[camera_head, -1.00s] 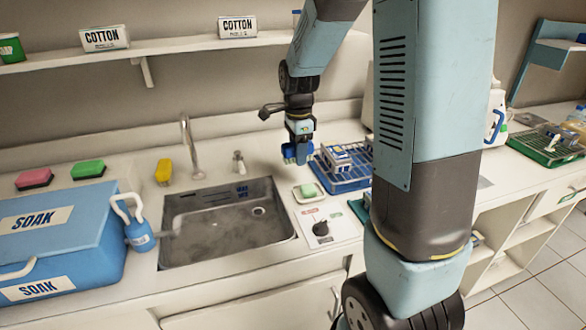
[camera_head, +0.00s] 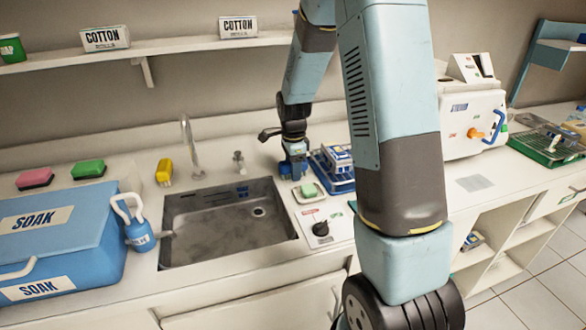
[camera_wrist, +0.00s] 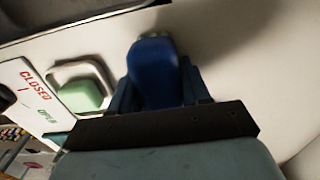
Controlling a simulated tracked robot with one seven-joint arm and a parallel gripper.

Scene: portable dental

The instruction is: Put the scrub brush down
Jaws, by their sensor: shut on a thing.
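My gripper (camera_head: 293,170) is shut on the blue scrub brush (camera_wrist: 155,72), low over the counter behind the sink's right corner. In the wrist view the brush's blue body stands out between the fingers, in front of the pale counter. Its bristles do not show clearly. In the head view only a small blue patch shows at the fingers, and I cannot tell whether the brush touches the counter.
A soap dish with green soap (camera_head: 309,190) is just in front of my gripper. A blue rack (camera_head: 341,187) stands close on the right. The sink (camera_head: 228,222) is to the left, with a tap (camera_head: 191,150). A knob panel (camera_head: 321,228) lies in front.

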